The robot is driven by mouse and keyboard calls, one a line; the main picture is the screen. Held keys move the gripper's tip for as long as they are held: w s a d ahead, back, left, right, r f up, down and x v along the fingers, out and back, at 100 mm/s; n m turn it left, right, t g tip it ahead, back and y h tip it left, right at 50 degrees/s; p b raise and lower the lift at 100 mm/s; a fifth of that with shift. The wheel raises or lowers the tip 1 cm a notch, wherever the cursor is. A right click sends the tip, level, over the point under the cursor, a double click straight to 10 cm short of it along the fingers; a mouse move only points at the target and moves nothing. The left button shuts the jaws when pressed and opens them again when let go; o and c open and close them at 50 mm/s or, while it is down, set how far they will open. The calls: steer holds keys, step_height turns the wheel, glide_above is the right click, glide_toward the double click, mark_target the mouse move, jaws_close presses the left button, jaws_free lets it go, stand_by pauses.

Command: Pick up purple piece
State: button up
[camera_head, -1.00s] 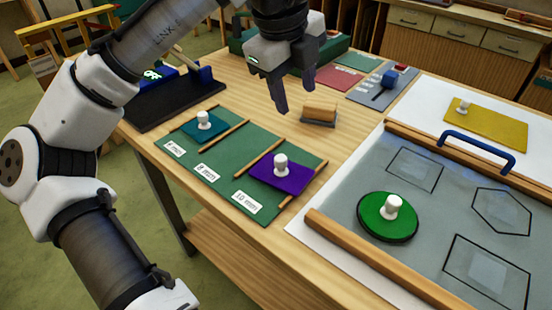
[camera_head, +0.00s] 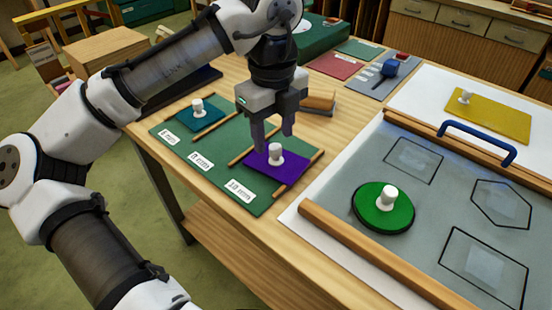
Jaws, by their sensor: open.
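The purple piece (camera_head: 266,172) is a flat rectangle with a white knob (camera_head: 276,152) on top. It lies on the green sorting mat (camera_head: 237,198), in the part by the "10 mm" label. My gripper (camera_head: 273,143) points down just above the purple piece, with its two fingers apart. The fingertips appear to be on either side of the white knob, at about its height. I cannot tell whether they touch it.
A teal piece (camera_head: 199,119) with a knob lies at the mat's far left. Wooden strips divide the mat. A wooden block (camera_head: 318,102) stands behind my gripper. The grey panel (camera_head: 340,185) at right holds a green disc (camera_head: 370,213); a yellow piece (camera_head: 500,118) lies beyond.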

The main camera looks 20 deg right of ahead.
mark_target(275, 147)
steer(key=f, duration=0.4)
steer(key=shift+w+d+f, duration=0.1)
steer(key=shift+d+f, duration=0.1)
steer(key=shift+f, duration=0.15)
steer(key=c, duration=0.9)
